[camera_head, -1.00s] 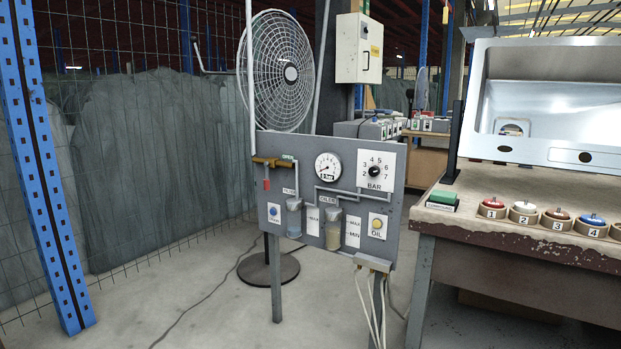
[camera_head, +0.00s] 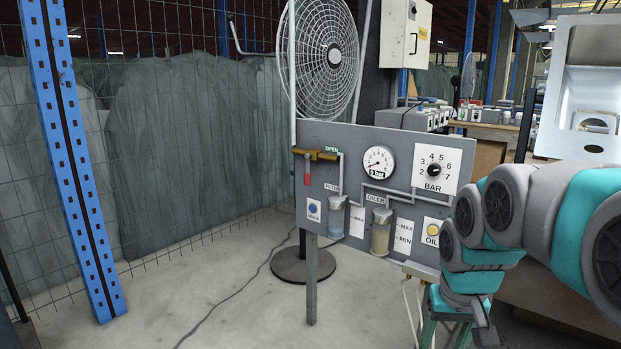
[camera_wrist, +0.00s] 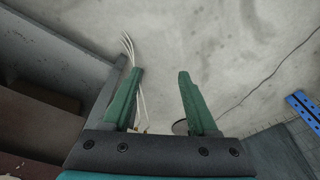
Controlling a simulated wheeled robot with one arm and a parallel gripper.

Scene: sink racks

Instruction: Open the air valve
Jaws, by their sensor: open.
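The air valve (camera_head: 318,155) is a brass body at the upper left of the grey panel (camera_head: 340,135). In the head view my arm comes in from the right, and the gripper is low in front of the panel's lower right, well to the right of the valve. The valve is not clearly visible in the wrist view.
The panel also carries a gauge (camera_head: 378,163), a BAR dial (camera_head: 434,170), filter and oiler bowls, and a blue button (camera_head: 312,208). A fan (camera_head: 322,60) stands behind. A blue post (camera_head: 75,160) is at left. Floor before the panel's left is clear.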

